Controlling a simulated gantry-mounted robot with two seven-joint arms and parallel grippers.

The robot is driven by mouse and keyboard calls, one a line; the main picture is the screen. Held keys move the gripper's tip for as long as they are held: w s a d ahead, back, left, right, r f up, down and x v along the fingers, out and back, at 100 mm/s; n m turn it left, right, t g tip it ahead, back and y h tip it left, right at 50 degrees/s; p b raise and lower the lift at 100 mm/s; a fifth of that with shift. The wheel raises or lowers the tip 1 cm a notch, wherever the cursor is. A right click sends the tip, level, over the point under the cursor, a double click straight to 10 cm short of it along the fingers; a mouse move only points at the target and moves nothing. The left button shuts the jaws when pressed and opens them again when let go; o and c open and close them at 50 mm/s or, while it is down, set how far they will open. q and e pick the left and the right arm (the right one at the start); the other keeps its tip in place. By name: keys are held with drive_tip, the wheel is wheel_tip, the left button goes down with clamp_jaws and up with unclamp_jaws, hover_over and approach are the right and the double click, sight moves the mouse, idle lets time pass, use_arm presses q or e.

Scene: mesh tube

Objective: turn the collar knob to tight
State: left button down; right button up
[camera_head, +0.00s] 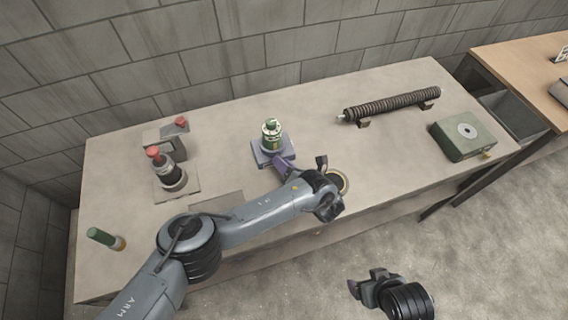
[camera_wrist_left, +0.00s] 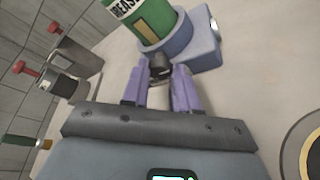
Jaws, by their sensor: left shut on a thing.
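A green canister with a white label (camera_head: 271,133) stands upright in a blue-purple collar stand (camera_head: 262,156) near the middle of the table. The wrist view shows the canister's lower part (camera_wrist_left: 140,18) and the round collar (camera_wrist_left: 168,42) around it. A small dark collar knob (camera_wrist_left: 160,68) sticks out of the collar's near side. My left gripper (camera_head: 281,163) has purple fingers, and in the wrist view its fingertips (camera_wrist_left: 161,76) are shut on the knob from both sides. The knob's marking is not readable. My right gripper (camera_head: 368,284) hangs off the table's front edge, apart from everything.
A green-handled tool (camera_head: 104,238) lies front left. A ribbed tube (camera_head: 392,103) and a green box (camera_head: 463,134) are at right.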

use_arm(q)
drive_tip(key=c, duration=0.9)
unclamp_jaws()
drive_tip(key=shift+o, duration=0.2)
drive_tip(key=p+v, duration=0.3)
drive_tip(key=v, duration=0.6)
drive_tip(key=shift+s+d+r+p, duration=0.1)
drive_tip(key=shift+s+r+p, duration=0.05)
drive_tip(key=shift+p, duration=0.15)
drive_tip(key=shift+s+d+r, duration=0.1)
drive_tip(key=shift+s+d, duration=0.25)
drive_tip(key=shift+s, duration=0.2)
